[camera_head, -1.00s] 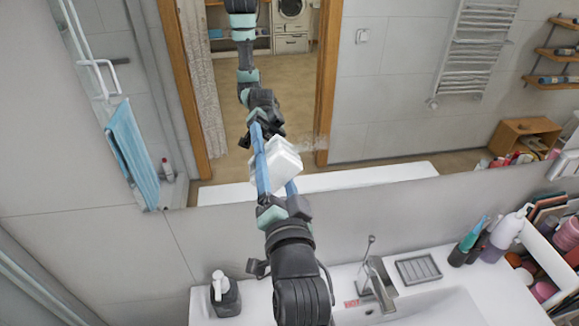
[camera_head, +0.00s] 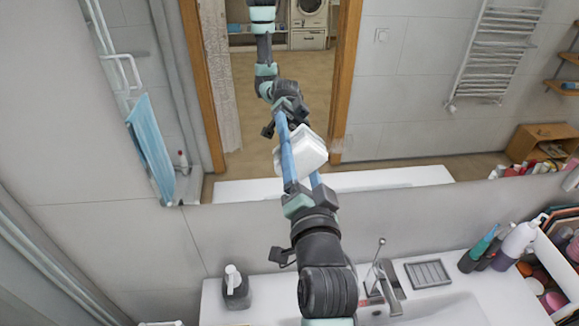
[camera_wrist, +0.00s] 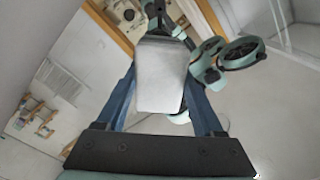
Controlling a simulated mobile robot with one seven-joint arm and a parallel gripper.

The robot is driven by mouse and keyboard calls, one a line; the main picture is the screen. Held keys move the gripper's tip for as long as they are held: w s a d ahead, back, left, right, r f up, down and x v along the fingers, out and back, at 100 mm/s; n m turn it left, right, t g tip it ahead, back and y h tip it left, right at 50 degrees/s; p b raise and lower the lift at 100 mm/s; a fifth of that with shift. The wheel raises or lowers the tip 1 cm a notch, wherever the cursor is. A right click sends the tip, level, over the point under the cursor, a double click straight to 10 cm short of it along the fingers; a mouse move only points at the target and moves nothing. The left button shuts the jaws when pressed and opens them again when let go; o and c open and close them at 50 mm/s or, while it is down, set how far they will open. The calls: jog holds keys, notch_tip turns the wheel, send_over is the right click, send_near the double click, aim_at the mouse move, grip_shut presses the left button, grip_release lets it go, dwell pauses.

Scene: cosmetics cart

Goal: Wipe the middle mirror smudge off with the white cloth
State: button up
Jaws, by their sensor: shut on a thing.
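My gripper (camera_head: 301,168) is shut on the white cloth (camera_head: 306,150), a folded block-like pad between its two blue fingers. It is raised in front of the large mirror (camera_head: 400,140), over the reflected doorway. In the wrist view the cloth (camera_wrist: 160,75) sits between the fingers, with my arm's reflection behind it. A faint whitish smudge (camera_head: 339,146) shows on the mirror just right of the cloth; the cloth may cover part of it. I cannot tell whether the cloth touches the glass. Other smudges cannot be made out.
Below the mirror is a white sink counter with a faucet (camera_head: 383,285), a soap dish (camera_head: 428,273) and a dark soap dispenser (camera_head: 236,288). Bottles (camera_head: 515,242) and a cosmetics holder crowd the right. The wall below the mirror's left part is bare.

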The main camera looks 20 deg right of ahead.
aim_at(347, 150)
jog(key=shift+s+d+f+b, duration=0.1)
jog(key=shift+s+d+b, duration=0.4)
jog(key=shift+d, duration=0.75)
jog(key=shift+s+d+r+b, duration=0.1)
jog(key=shift+s+d+b, duration=0.1)
jog(key=shift+d+b, duration=0.8)
jog(key=shift+s+d+f+b, duration=0.1)
jog(key=shift+s+d+b, duration=0.25)
jog(key=shift+d, duration=1.1)
jog(key=shift+s+d+b, duration=0.25)
jog(key=shift+d+b, duration=0.05)
jog(key=shift+d, duration=0.4)
jog(key=shift+w+a+p, duration=0.55)
jog(key=shift+a+p, duration=0.45)
jog(key=shift+a, duration=0.85)
jog(key=shift+w+a+p, duration=0.55)
jog(key=shift+a+p, duration=0.45)
jog(key=shift+a, duration=0.8)
jog(key=shift+w+a+p, duration=0.55)
jog(key=shift+a+p, duration=0.45)
jog(key=shift+a, duration=0.85)
jog(key=shift+s, duration=0.1)
jog(key=shift+p+v, duration=0.6)
jog(key=shift+v, duration=2.2)
jog(key=shift+s, duration=0.15)
jog(key=shift+v, duration=1.4)
